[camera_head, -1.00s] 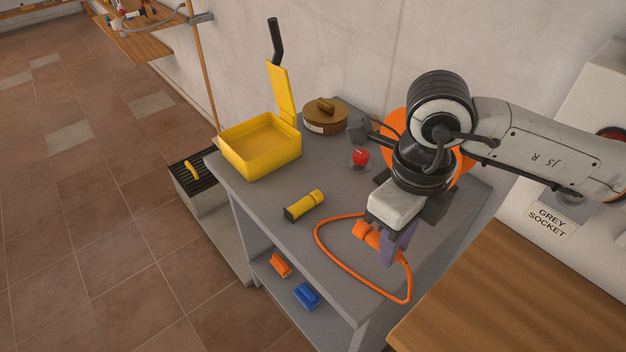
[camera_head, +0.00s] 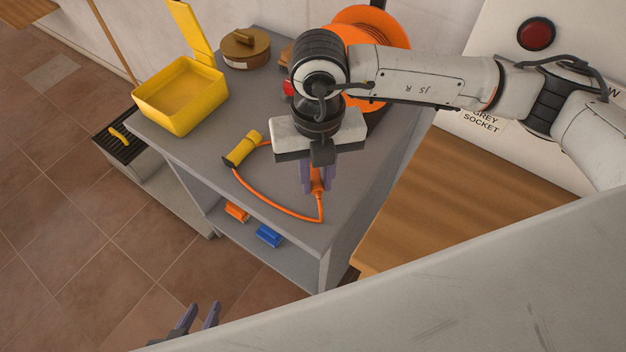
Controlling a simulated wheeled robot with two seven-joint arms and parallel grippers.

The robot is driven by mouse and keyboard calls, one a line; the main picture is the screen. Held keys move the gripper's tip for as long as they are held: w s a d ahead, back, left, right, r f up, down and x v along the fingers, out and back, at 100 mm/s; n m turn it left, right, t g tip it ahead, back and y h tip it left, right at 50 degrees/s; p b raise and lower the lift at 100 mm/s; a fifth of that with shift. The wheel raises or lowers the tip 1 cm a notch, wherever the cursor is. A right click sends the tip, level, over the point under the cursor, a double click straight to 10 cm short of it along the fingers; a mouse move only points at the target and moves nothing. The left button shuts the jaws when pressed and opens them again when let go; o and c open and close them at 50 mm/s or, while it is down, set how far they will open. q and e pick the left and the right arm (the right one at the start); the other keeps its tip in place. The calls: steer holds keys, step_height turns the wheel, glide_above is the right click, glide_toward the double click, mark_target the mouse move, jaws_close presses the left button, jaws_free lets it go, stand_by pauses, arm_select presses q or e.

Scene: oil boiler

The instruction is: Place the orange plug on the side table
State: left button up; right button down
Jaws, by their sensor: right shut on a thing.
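My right gripper (camera_head: 318,183) is over the front part of the grey side table (camera_head: 200,150), pointing down. It is shut on the orange plug (camera_head: 317,187), which is mostly hidden between the fingers. The plug's orange cable (camera_head: 258,205) loops over the tabletop to the left and front. I cannot tell whether the plug touches the tabletop. My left gripper (camera_head: 198,316) is low at the bottom edge of the picture, over the floor, open and empty.
An orange cable reel (camera_head: 370,30) is behind my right arm. A wooden surface (camera_head: 440,210) lies to the right. Orange and blue blocks (camera_head: 268,235) sit on the lower shelf.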

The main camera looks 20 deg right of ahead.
mark_target(317, 183)
step_height(317, 183, down, 3)
steer(key=shift+f, duration=0.45)
steer(key=c, duration=1.6)
jaws_free()
steer(key=shift+r, duration=0.15)
steer(key=shift+r+p, duration=0.35)
step_height(317, 183, up, 5)
steer(key=p, duration=0.2)
steer(key=shift+p, duration=0.4)
step_height(317, 183, up, 6)
steer(key=shift+r+b, duration=0.2)
steer(key=shift+b, duration=0.2)
